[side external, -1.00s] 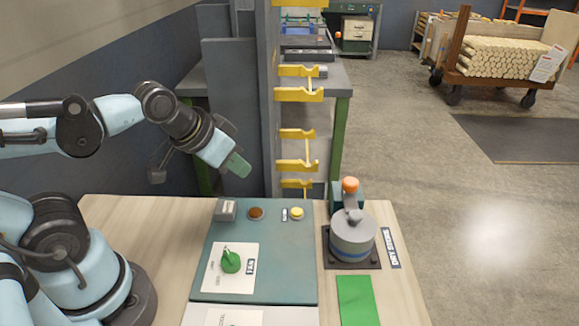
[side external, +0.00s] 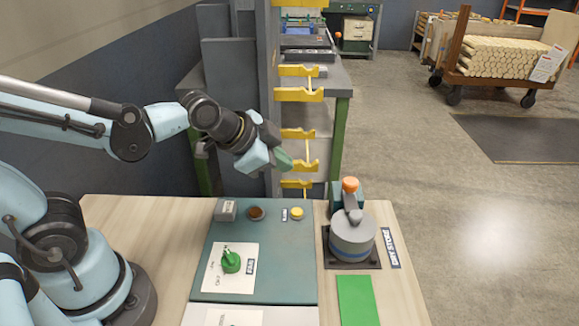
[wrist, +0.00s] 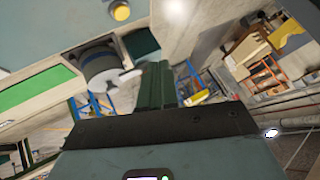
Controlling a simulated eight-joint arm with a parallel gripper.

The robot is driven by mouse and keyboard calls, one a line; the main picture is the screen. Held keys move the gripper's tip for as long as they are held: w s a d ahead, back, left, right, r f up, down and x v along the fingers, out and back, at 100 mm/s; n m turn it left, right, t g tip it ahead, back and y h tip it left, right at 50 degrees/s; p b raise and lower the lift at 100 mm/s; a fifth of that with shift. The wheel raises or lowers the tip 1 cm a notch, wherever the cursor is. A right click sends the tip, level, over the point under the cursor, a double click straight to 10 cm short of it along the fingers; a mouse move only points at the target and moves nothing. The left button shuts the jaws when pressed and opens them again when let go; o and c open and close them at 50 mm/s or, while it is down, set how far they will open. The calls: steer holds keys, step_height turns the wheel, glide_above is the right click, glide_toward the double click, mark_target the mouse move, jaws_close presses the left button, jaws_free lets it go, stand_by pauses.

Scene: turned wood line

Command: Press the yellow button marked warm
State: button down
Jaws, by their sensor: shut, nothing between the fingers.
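The yellow button (side external: 297,213) is a small round cap at the far right corner of the teal panel (side external: 215,280), beside a small label (side external: 285,214) too small to read. In the wrist view the yellow button (wrist: 121,11) shows at the top edge. My gripper (side external: 286,160) is shut and empty, in the air above and beyond the panel's far edge, clear of the button. Its green fingers (wrist: 156,86) show together in the wrist view. A brown round button (side external: 256,213) sits left of the yellow one.
A green knob (side external: 231,262) stands on a white card on the panel. A grey cylinder (side external: 352,239) with an orange-topped lever stands to the right, near a green pad (side external: 357,299). A post with yellow hooks (side external: 298,94) rises behind the gripper.

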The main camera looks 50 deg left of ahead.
mark_target(294, 213)
steer(key=shift+w+d+f+m, duration=0.15)
steer(key=shift+w+d+m, duration=0.35)
steer(key=shift+m, duration=0.25)
steer(key=shift+w+d+f+m, duration=0.15)
steer(key=shift+w+d+m, duration=0.3)
steer(key=shift+m, duration=0.3)
steer(key=shift+a+f, duration=0.1)
steer(key=shift+f, duration=4.3)
steer(key=shift+r, duration=2.5)
